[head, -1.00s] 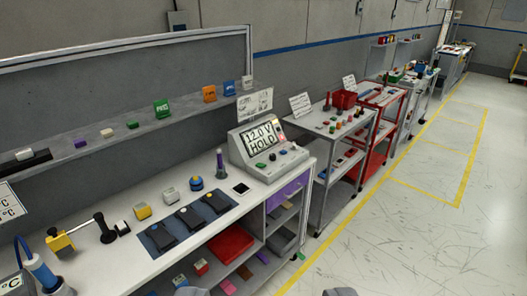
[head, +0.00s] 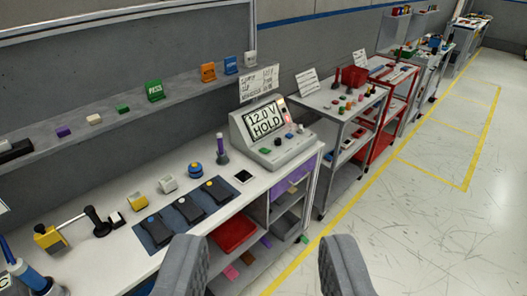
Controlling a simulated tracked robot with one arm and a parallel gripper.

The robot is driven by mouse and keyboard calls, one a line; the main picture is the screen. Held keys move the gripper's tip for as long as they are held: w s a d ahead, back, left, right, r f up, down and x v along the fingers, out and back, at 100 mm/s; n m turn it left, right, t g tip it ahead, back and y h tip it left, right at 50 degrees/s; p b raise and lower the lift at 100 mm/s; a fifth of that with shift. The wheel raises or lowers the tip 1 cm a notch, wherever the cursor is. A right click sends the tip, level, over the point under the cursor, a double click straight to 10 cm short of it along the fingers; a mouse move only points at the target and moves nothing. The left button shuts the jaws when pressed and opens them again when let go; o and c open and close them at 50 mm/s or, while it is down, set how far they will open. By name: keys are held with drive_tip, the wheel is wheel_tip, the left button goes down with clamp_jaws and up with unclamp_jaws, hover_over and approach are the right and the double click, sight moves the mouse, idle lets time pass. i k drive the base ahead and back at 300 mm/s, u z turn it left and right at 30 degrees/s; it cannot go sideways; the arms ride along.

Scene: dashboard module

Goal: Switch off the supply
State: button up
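The supply (head: 267,121) is a grey box with a sloped front at the far right end of the white bench. Its display reads 12.0 V HOLD. A green button (head: 265,151), a dark knob (head: 278,141) and a small reddish part (head: 288,135) sit on its front ledge; their markings are too small to read. My gripper (head: 262,240) is open and empty, its two grey fingers wide apart at the bottom of the picture. It is well short of the supply and touches nothing visible.
Coloured blocks stand on the rear shelf. Trolleys (head: 345,110) stand beyond; the floor at right is clear.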

sight(265, 150)
drive_tip(key=z, duration=0.35)
drive_tip(key=i, duration=2.3)
drive_tip(key=u, duration=0.65)
